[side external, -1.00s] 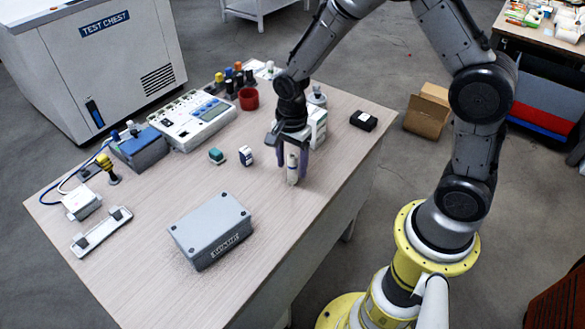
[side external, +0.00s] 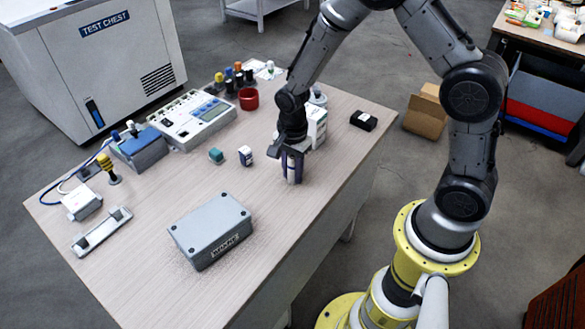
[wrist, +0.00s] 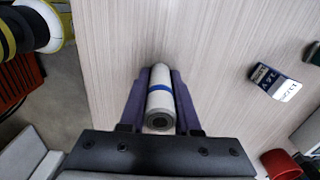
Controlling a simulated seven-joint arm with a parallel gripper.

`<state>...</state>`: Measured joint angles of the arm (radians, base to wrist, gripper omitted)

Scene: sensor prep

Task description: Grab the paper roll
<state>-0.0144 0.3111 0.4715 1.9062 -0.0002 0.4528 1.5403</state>
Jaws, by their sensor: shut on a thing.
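A white box (side external: 316,126) stands close behind my gripper. A small blue-and-white box (side external: 245,155) and a teal block (side external: 216,156) are to the left. A grey enclosure (side external: 210,228) lies front left, and a red cup (side external: 249,98) stands behind. The table's right edge is near.

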